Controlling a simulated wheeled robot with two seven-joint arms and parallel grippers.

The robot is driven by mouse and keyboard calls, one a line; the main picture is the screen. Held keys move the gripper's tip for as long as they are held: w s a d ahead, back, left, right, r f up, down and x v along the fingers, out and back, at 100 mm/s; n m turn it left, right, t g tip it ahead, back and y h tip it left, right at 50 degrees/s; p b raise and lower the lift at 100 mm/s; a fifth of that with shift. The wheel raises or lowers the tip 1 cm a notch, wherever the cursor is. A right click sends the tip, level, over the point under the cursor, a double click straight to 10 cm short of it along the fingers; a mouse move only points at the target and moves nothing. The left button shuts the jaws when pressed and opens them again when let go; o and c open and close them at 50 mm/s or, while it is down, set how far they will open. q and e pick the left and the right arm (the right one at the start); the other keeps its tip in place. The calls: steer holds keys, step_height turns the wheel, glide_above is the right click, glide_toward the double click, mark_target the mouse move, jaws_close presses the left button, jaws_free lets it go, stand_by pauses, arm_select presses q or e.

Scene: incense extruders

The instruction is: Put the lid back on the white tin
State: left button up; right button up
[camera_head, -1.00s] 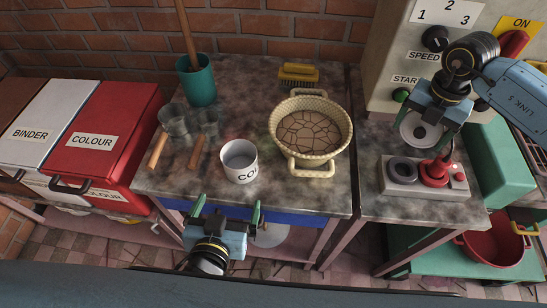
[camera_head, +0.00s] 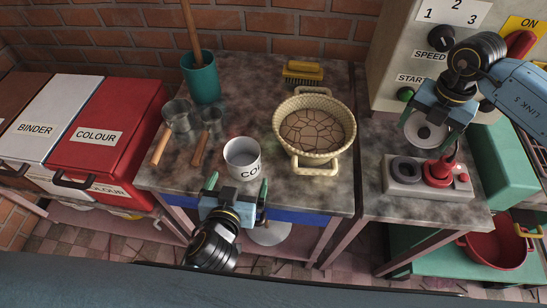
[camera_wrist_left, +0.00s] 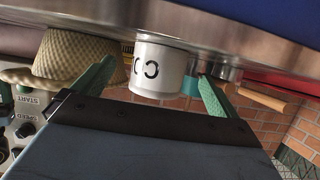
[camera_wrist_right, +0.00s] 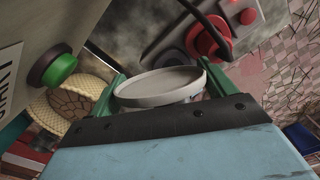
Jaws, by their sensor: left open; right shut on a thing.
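The white tin (camera_head: 242,160), open at the top and marked with black letters, stands upright near the front edge of the stone-topped table. My left gripper (camera_head: 237,186) is open just in front of it. In the left wrist view the tin (camera_wrist_left: 157,70) shows between the two green fingers (camera_wrist_left: 155,85), and contact cannot be told. My right gripper (camera_head: 436,128) is shut on the round pale lid (camera_head: 425,134), held above the switch box. The lid (camera_wrist_right: 160,86) shows tilted between the fingers in the right wrist view.
A woven basket (camera_head: 345,140) stands right of the tin. Two metal scoops with wooden handles (camera_head: 199,149) lie to its left, near a teal pot (camera_head: 204,82). A brush (camera_head: 303,72) lies behind. The switch box (camera_head: 403,187) is below my right gripper.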

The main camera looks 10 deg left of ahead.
mark_target(241, 175)
arm_select(q)
steer(key=shift+x, duration=2.55)
arm_select(e)
steer(key=shift+f, duration=0.15)
arm_select(q)
steer(key=shift+f, duration=0.1)
steer(key=c, duration=1)
